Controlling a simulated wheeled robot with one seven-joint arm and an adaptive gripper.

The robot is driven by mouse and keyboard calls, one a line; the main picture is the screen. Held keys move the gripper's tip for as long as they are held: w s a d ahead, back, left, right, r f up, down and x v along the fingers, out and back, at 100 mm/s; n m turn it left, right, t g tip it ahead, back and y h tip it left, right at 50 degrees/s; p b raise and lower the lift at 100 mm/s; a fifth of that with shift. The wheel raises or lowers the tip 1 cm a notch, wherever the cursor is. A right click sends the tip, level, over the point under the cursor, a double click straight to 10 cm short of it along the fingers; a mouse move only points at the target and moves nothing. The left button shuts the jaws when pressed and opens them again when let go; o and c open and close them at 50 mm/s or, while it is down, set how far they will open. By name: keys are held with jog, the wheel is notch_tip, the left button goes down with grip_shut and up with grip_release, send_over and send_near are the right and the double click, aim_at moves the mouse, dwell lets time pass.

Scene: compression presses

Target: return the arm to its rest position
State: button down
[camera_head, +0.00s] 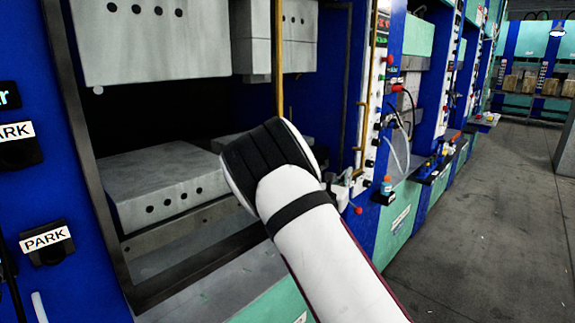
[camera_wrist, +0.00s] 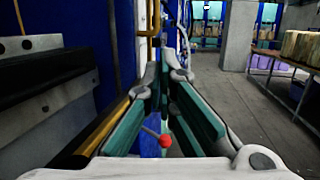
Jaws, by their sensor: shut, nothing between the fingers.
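My arm reaches up from the bottom right of the head view, a white link with a dark band and a black-ribbed joint, in front of the press. My gripper (camera_wrist: 164,76) shows in the wrist view, with grey fingers and teal pads. It is shut and holds nothing. A red-knobbed lever (camera_wrist: 165,141) shows in the gap between the finger linkages. A red knob (camera_head: 358,210) also shows right of my arm in the head view.
The open press has a grey upper block (camera_head: 150,40) and a lower block (camera_head: 165,187) close to the left of my arm. A brass rod (camera_head: 279,65) stands behind the arm. A control panel (camera_head: 374,110) with hoses is to the right. The floor (camera_head: 480,220) at right is clear.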

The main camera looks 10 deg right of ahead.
jog(key=s+d+r+m+g+h, duration=0.1)
jog(key=s+d+r+m+g, duration=0.1)
jog(key=s+d+m+g, duration=0.25)
jog(key=s+d+r+m+g+h, duration=0.1)
jog(key=s+d+r+m+g, duration=0.15)
jog(key=s+m, duration=0.4)
jog(key=s+r+m+g+y, duration=0.1)
jog(key=s+m+g+y, duration=0.5)
jog(key=s, duration=0.9)
jog(key=s+a+m+t+y, duration=0.2)
jog(key=s+a+m+y, duration=0.3)
jog(key=s+a, duration=0.5)
jog(key=s+a+r+m+t+y, duration=0.1)
jog(key=s+a+m+y, duration=0.4)
jog(key=s+a, duration=0.6)
jog(key=shift+a+t, duration=0.5)
jog(key=shift+a, duration=0.7)
jog(key=shift+d+r, duration=0.1)
jog(key=shift+d, duration=0.05)
